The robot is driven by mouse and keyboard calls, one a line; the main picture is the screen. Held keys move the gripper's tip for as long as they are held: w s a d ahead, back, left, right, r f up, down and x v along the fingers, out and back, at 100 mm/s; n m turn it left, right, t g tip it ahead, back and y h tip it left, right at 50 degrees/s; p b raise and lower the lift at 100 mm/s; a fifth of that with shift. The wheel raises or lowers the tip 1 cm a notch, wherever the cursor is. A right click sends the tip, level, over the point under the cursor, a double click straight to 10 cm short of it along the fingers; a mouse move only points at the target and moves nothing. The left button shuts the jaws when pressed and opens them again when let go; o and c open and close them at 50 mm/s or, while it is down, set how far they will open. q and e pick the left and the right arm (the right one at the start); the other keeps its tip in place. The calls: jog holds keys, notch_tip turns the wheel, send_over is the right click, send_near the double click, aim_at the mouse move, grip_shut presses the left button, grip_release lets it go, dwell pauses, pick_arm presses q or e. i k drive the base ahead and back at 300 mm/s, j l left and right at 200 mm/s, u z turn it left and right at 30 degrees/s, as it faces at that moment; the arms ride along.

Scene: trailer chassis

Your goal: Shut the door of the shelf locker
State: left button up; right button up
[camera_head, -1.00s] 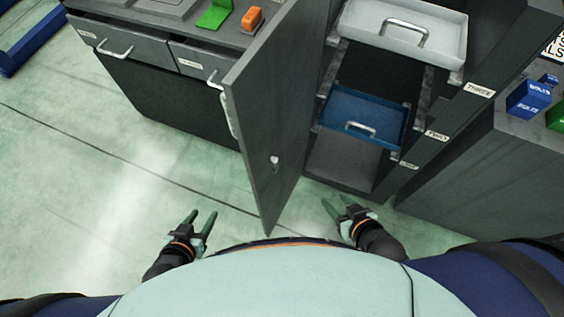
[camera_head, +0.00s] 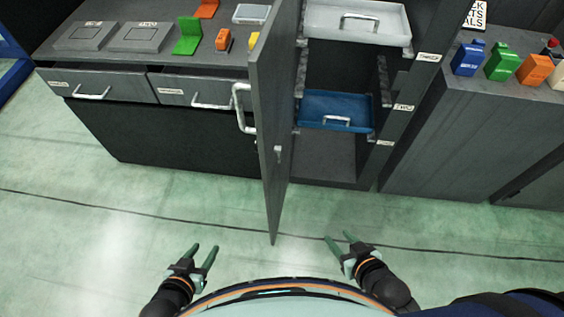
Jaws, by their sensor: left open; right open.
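The shelf locker (camera_head: 398,105) stands behind and to the right of centre, with its dark grey door (camera_head: 270,150) swung wide open toward me. The door has a pale handle (camera_head: 243,108) on its left face. Inside the locker are a white tray (camera_head: 330,22) at the top and a blue tray (camera_head: 320,108) below it. My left gripper (camera_head: 204,250) is open and empty, left of the door's lower edge and apart from it. My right gripper (camera_head: 338,240) is open and empty, right of the door and in front of the locker.
A workbench (camera_head: 130,75) with drawers stands left of the door, carrying a green bracket (camera_head: 187,38) and an orange block (camera_head: 224,39). The green floor in front is clear.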

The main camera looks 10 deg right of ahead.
aim_at(270, 62)
jog(key=j+z, duration=0.3)
jog(key=k+j+z, duration=0.1)
jog(key=j+z, duration=0.25)
jog(key=j, duration=0.15)
jog(key=i+j+z, duration=0.15)
jog(key=j+z, duration=0.15)
jog(key=i+j+z, duration=0.1)
jog(key=j+z, duration=0.15)
jog(key=j, duration=0.25)
jog(key=i+j+z, duration=0.1)
jog(key=j, duration=0.2)
jog(key=i+j+z, duration=0.15)
jog(key=k+j, duration=0.05)
jog(key=j, duration=0.05)
